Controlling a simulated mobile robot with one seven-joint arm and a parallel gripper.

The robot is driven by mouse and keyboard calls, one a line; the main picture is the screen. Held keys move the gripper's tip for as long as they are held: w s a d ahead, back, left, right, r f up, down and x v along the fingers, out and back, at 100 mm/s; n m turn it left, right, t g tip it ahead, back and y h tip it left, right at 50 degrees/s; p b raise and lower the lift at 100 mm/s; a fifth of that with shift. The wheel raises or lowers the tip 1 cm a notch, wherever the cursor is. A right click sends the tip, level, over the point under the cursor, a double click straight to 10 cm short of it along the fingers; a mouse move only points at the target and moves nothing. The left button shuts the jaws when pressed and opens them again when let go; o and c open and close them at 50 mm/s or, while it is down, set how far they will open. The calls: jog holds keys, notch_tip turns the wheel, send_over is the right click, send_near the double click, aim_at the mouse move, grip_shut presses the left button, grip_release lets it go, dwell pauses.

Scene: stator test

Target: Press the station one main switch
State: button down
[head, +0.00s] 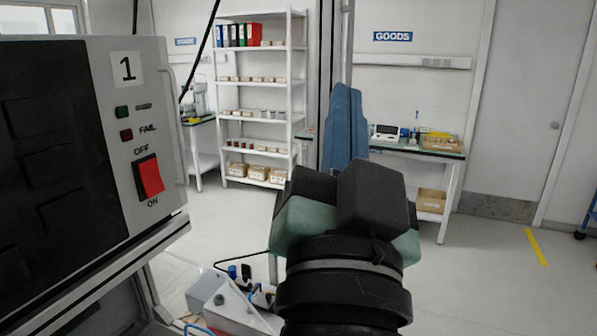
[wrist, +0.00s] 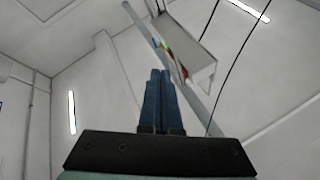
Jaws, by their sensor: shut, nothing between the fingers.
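The station one main switch (head: 149,177) is a red rocker in a dark frame on a grey panel at the left of the head view. OFF is printed above it and ON below it. A label with a 1 (head: 127,68) sits higher on the same panel. My gripper's blue fingers (head: 345,130) point upward, to the right of the panel and clear of it. In the wrist view the two fingers (wrist: 160,100) are together with nothing between them. The switch does not show in the wrist view.
A green lamp (head: 122,112) and a red FAIL lamp (head: 126,135) sit above the switch. A metal handle (head: 180,125) runs along the panel's right edge. Shelves (head: 262,95) and a workbench (head: 430,152) stand at the back. The floor between is mostly clear.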

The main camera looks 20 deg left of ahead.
jog(key=s+a+f+m+g+y+p, duration=0.1)
jog(key=a+f+m+g+y+p, duration=0.4)
jog(key=a+f+g, duration=0.5)
jog(key=a+f+m+y, duration=0.1)
jog(key=a+f, duration=0.3)
jog(key=a, duration=0.4)
jog(key=shift+a+f, duration=0.25)
jog(key=shift+f, duration=0.1)
jog(key=p, duration=0.5)
send_near(162, 188)
jog(key=w+d+x, duration=0.1)
jog(key=x, duration=0.4)
jog(key=shift+s+a, duration=0.2)
jog(key=shift+a, duration=0.55)
